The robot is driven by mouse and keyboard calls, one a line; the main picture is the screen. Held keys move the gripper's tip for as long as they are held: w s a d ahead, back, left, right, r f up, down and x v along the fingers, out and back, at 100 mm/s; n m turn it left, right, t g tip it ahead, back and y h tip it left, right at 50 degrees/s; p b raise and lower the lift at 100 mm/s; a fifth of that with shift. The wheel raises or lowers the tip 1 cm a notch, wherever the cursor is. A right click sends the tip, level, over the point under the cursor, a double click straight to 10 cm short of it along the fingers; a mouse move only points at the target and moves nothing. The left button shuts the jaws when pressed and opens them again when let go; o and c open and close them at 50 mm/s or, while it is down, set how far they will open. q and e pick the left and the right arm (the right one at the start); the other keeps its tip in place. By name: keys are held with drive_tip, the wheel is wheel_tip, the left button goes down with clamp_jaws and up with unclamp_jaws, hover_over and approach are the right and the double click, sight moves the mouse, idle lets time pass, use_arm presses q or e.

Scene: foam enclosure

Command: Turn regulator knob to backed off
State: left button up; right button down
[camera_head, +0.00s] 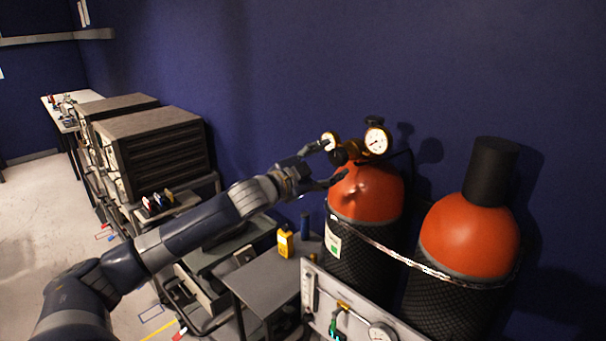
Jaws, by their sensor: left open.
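A brass regulator (355,149) with two white-faced gauges sits on top of the left orange-topped gas cylinder (366,192). The larger gauge (377,140) is on the right and the smaller gauge (329,138) is on the left. A dark round knob (338,157) shows at the regulator's left front; its setting cannot be read. My left gripper (335,161) is open, with its fingers spread to the left of this knob, one higher and one lower. Whether a finger touches it cannot be told. My right gripper is not in view.
A second orange cylinder (470,240) with a black cap stands to the right. A chain (405,259) runs across both cylinders. A gauge panel (350,312) stands in front. A grey cart (265,285) with a yellow bottle (285,241) is below my left arm. Equipment racks stand at left.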

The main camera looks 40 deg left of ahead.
use_arm(q)
drive_tip(key=s, duration=0.9)
drive_tip(key=shift+a, duration=0.35)
idle(0.7)
